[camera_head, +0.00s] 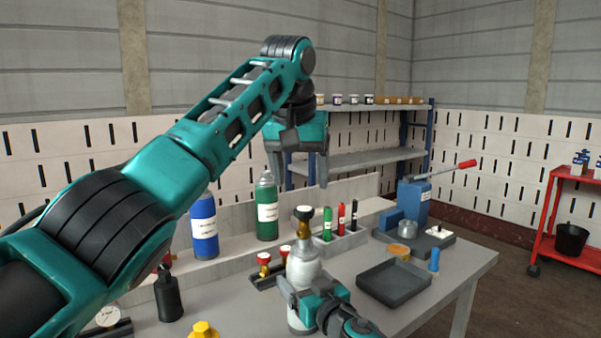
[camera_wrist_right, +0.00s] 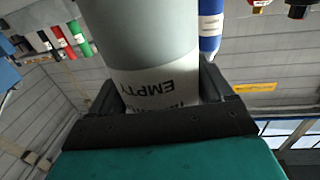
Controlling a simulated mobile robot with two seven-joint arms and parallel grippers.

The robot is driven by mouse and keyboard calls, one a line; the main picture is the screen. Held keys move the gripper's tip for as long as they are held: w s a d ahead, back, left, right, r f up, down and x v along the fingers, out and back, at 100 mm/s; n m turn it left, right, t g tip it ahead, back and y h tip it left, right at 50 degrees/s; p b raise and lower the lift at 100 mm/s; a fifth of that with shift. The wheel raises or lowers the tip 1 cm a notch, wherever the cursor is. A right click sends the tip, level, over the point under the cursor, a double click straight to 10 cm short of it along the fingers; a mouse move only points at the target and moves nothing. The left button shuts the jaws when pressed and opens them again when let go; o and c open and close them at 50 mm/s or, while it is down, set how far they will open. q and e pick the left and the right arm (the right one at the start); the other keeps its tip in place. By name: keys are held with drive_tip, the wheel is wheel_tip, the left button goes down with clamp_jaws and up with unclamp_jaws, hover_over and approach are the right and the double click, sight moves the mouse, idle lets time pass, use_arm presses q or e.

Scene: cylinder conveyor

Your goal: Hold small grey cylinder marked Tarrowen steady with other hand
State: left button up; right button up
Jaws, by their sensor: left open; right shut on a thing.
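The small grey cylinder (camera_head: 303,266) stands upright at the front middle of the bench, with a brass valve and dark knob on top. In the right wrist view the grey cylinder (camera_wrist_right: 140,45) shows a white label reading EMPTY upside down; the line beside it is partly hidden. My right gripper (camera_head: 318,304) is shut around its body, and the fingers (camera_wrist_right: 158,98) sit on both sides of it in the right wrist view. My left gripper (camera_head: 298,170) is open and empty, pointing down, high above and behind the cylinder.
A blue cylinder (camera_head: 203,228) and a green cylinder (camera_head: 267,210) stand behind to the left. Small red valves (camera_head: 264,262) are left of the grey cylinder. A dark tray (camera_head: 393,288) lies to its right. Thin green, red and black cylinders (camera_head: 341,218) stand behind. A black bottle (camera_head: 168,297) stands front left.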

drive_tip(key=o, duration=1.1)
drive_tip(key=shift+c, duration=0.2)
drive_tip(key=shift+s, duration=0.1)
